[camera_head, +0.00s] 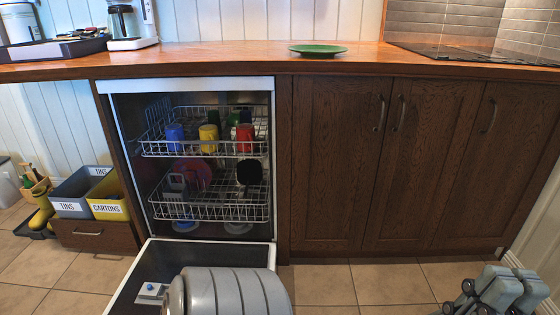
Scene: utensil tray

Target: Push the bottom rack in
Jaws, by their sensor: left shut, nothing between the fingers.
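The bottom rack (213,212) is a white wire basket low in the open dishwasher (198,84). It looks to be mostly inside the cavity; I cannot tell exactly how far out it stands. It holds a grey cutlery basket (177,182), a reddish plate (199,174) and a dark round item (249,172).
The upper rack (200,150) holds blue, yellow, red and green cups. The dishwasher door (135,275) is folded down, partly hidden by a grey ribbed link of mine. Brown cabinets (335,165) stand right. Tins and cartons bins (72,208) stand left. A green plate (317,49) lies on the counter.

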